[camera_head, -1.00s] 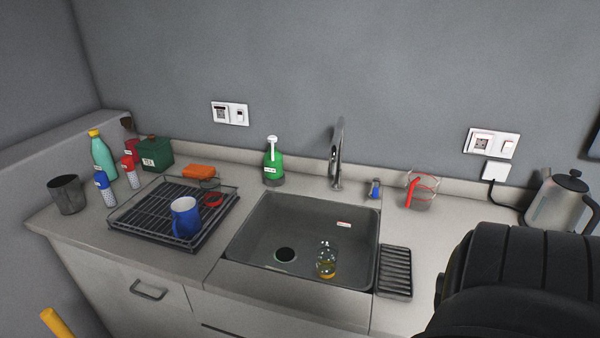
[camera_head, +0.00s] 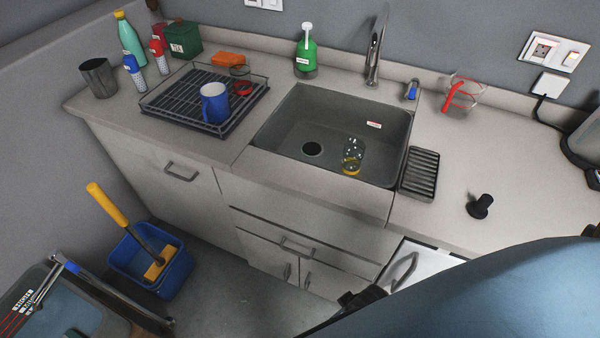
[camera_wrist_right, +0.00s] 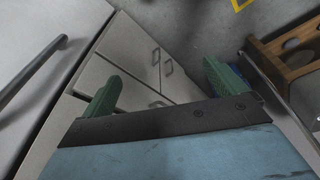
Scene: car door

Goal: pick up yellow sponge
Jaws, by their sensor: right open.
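I cannot make out a clear yellow sponge in either view. An orange block (camera_head: 228,60) lies behind the dish rack on the counter. A yellow block (camera_head: 154,271) sits at the end of a dark shaft with a yellow handle in a blue bucket on the floor. My right gripper (camera_wrist_right: 165,88) is open, its two green fingers wide apart with nothing between them, in front of cabinet fronts in the right wrist view. My left gripper is not in view.
The sink (camera_head: 330,140) holds a glass bottle (camera_head: 352,157). A dish rack (camera_head: 190,105) with a blue mug (camera_head: 214,103) stands left of it. A soap bottle (camera_head: 306,55) stands behind. A blue bucket (camera_head: 172,278) stands on the floor.

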